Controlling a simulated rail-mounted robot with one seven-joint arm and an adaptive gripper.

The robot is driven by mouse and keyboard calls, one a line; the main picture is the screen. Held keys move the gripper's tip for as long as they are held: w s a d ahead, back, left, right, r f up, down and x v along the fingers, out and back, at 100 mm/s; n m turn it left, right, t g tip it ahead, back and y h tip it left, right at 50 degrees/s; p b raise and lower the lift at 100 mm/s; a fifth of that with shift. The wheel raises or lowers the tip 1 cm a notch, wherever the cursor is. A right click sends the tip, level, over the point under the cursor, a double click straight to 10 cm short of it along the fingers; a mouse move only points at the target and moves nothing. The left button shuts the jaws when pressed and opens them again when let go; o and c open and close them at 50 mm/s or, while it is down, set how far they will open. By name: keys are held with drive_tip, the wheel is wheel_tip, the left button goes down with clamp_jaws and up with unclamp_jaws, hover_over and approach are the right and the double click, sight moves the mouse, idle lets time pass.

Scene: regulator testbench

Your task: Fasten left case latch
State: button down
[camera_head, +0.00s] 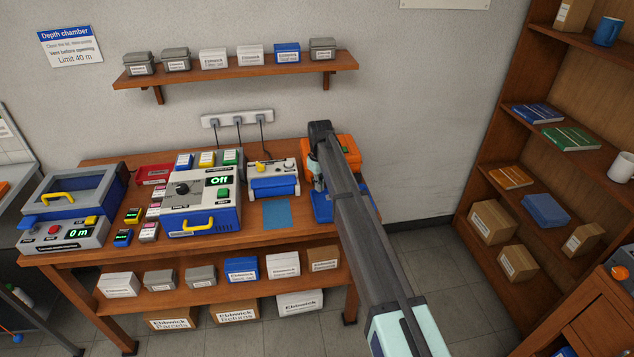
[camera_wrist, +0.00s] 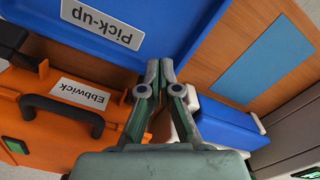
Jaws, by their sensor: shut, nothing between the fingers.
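An orange case (camera_wrist: 75,125) with a black handle (camera_wrist: 65,115) and a white Ebbwick label (camera_wrist: 88,94) fills the left of the wrist view. In the head view the orange case (camera_head: 348,147) stands at the right end of the bench, partly hidden behind my arm. A dark piece (camera_wrist: 12,38) sits at the case's upper left edge in the wrist view; I cannot tell whether it is a latch. My gripper (camera_wrist: 160,68) is shut and empty beside the case, its fingertips over a blue Pick-up tray (camera_wrist: 150,55). In the head view my gripper is mostly hidden by the arm.
A blue-and-white device (camera_head: 273,180) stands left of the case, with a flat blue mat (camera_head: 277,214) in front. A grey-blue unit reading Off (camera_head: 200,205) and a depth chamber (camera_head: 75,205) are further left. A wall shelf (camera_head: 235,70) with small boxes hangs above.

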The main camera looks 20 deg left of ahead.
sight(319, 199)
drive_tip(key=shift+f, duration=0.25)
drive_tip(key=shift+f+b, duration=0.75)
drive_tip(key=shift+f, duration=1.2)
drive_tip(key=shift+w+a+r, duration=0.15)
drive_tip(key=shift+w, duration=0.1)
drive_tip(key=shift+w+a+r, duration=0.35)
drive_tip(key=shift+w+r, duration=0.2)
drive_tip(key=shift+w, duration=0.05)
drive_tip(key=shift+w+a, duration=0.25)
drive_tip(key=shift+w, duration=0.1)
drive_tip(key=shift+w+a+r+p, duration=0.15)
drive_tip(key=shift+w+a+p, duration=0.1)
drive_tip(key=shift+w+p, duration=0.1)
drive_tip(key=shift+s+r, duration=0.1)
drive_tip(key=s+d+r+p, duration=0.2)
drive_tip(key=s+r, duration=0.1)
drive_tip(key=r, duration=0.4)
drive_tip(key=shift+s+d, duration=0.15)
drive_tip(key=shift+s, duration=0.05)
